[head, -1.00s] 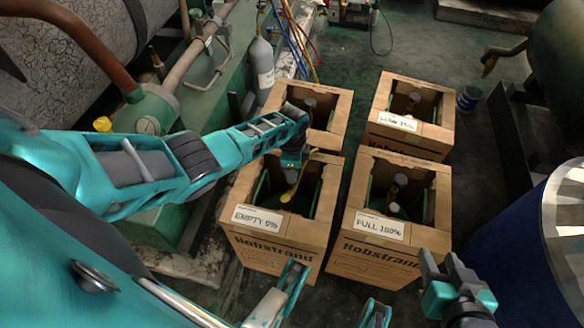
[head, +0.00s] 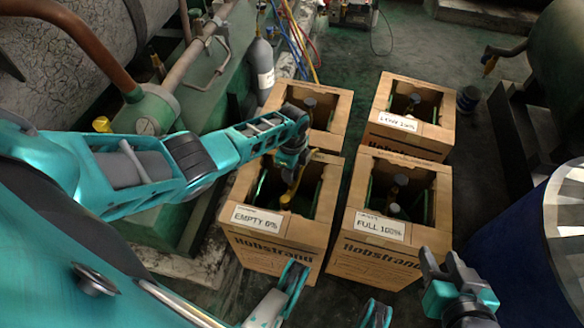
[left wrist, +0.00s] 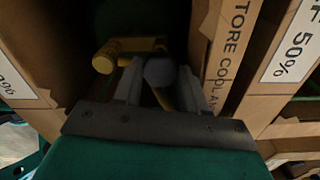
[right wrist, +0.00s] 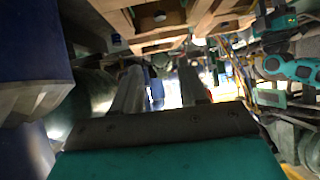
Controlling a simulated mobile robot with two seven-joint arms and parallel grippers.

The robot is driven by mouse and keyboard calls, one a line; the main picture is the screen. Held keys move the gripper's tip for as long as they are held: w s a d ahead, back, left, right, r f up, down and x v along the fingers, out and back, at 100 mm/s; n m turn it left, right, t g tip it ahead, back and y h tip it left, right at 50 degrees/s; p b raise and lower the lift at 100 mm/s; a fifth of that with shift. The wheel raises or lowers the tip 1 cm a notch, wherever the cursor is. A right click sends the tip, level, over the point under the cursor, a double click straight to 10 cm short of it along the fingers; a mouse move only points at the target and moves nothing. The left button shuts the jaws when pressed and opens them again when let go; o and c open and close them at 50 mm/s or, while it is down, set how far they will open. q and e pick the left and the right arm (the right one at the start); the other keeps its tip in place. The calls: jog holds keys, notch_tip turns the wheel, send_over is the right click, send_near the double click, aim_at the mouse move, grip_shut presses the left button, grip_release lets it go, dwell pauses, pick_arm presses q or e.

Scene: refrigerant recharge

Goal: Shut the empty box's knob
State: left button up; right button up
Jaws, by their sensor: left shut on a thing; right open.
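The box labelled EMPTY 0% (head: 258,220) is an open-topped brown cardboard box at the front left of four-sided group. A yellow valve (head: 286,199) shows inside it, and its yellow body also shows in the left wrist view (left wrist: 112,57). My left gripper (head: 291,172) reaches down into this box. In the left wrist view its fingers (left wrist: 159,84) are closed around a grey round knob (left wrist: 160,71). The arm and gripper hide part of the knob in the head view. My right gripper (head: 440,266) is open and empty, near the FULL 100% box's front right corner.
The FULL 100% box (head: 381,228) stands right beside the empty one. A LOW box (head: 398,123) and another box (head: 338,105) stand behind. A blue drum (head: 525,245) is at the right; green machinery and pipes line the left.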

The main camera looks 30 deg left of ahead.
pick_arm(q)
jog(key=o, duration=0.8)
jog(key=shift+r, duration=0.1)
jog(key=shift+r+p, duration=0.3)
notch_tip(320, 180, up, 5)
jog(key=p, duration=0.3)
jog(key=shift+f, duration=0.15)
notch_tip(320, 180, up, 7)
jog(key=p, duration=0.3)
jog(key=shift+r+p, duration=0.2)
jog(key=shift+p, duration=0.2)
pick_arm(e)
jog(key=shift+h, duration=0.3)
jog(key=r, duration=0.1)
jog(key=d+r, duration=0.1)
jog(key=r, duration=0.2)
jog(key=shift+s+d+r, duration=0.25)
jog(key=shift+s+d, duration=0.05)
jog(key=shift+s, duration=0.1)
